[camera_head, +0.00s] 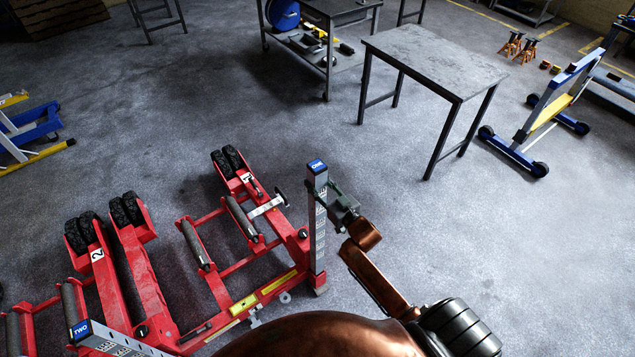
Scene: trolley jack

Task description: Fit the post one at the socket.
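The post one (318,240) is a tall grey perforated post with a blue cap marked ONE. It stands about upright at the right front corner of the red trolley jack (221,290). My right gripper (327,194) reaches in from the lower right and is closed around the upper part of the post, below the cap. My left gripper is out of view.
A second post (104,342) capped TWO stands at the lower left. Another red jack unit with black wheels (126,209) lies at the left. A metal table (434,59) stands beyond, with a blue and yellow wheeled stand (548,112) at its right. Grey floor between is clear.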

